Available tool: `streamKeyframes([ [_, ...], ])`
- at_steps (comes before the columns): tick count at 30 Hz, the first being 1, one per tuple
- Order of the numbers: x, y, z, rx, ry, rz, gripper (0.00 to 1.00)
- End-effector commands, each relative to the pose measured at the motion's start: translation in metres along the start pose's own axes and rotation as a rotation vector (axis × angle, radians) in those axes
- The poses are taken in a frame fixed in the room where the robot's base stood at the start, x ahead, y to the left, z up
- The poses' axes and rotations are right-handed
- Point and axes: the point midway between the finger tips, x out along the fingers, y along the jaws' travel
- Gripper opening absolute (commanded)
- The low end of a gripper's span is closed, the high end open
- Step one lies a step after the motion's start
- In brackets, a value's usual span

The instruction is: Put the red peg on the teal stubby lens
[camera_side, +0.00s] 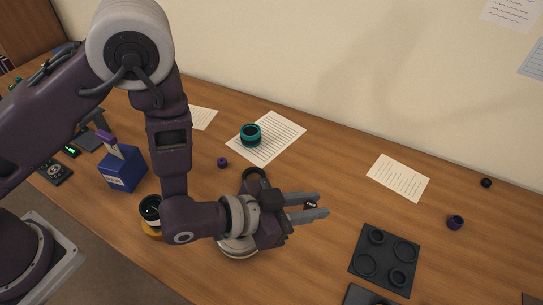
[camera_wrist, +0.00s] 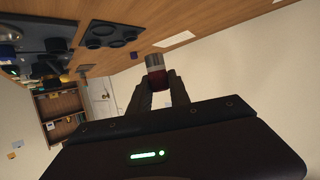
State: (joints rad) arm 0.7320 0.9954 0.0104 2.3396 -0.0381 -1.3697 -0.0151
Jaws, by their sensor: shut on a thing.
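My gripper (camera_side: 318,205) is above the table, right of the picture's middle, with its fingers pointing right. In the wrist view my gripper (camera_wrist: 157,88) is shut on the red peg (camera_wrist: 157,74), a dark red cylinder with a pale grey end. In the side view only a small dark bit shows between the fingers, and the peg's red is not seen there. The teal stubby lens (camera_side: 250,135) stands upright on a lined paper sheet at the back middle, up and left of my gripper and apart from it. I cannot make the lens out in the wrist view.
A dark tray with round recesses (camera_side: 371,283) lies at front right. Purple caps (camera_side: 222,162) (camera_side: 455,222) lie apart on the wood. A blue box (camera_side: 123,168) and a black lens (camera_side: 150,208) stand at left. A paper sheet (camera_side: 398,178) lies at right. The back wall bounds the table.

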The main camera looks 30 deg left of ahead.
Motion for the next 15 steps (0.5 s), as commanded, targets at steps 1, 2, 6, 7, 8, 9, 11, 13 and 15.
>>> streamKeyframes([
  [1, 0.005, -0.018, -0.005, -0.013, 0.005, -0.037, 0.0],
  [2, 0.008, -0.031, -0.008, -0.022, 0.005, -0.06, 0.0],
  [6, 0.019, -0.099, -0.02, -0.072, 0.006, -0.192, 0.0],
  [7, 0.02, -0.116, -0.023, -0.084, 0.005, -0.223, 0.0],
  [8, 0.021, -0.134, -0.025, -0.097, 0.006, -0.256, 0.0],
  [9, 0.021, -0.159, -0.029, -0.115, 0.005, -0.3, 0.0],
  [11, 0.018, -0.199, -0.034, -0.144, 0.006, -0.37, 0.0],
  [13, 0.012, -0.243, -0.037, -0.178, 0.005, -0.448, 0.0],
  [15, 0.004, -0.28, -0.04, -0.207, 0.005, -0.512, 0.0],
])
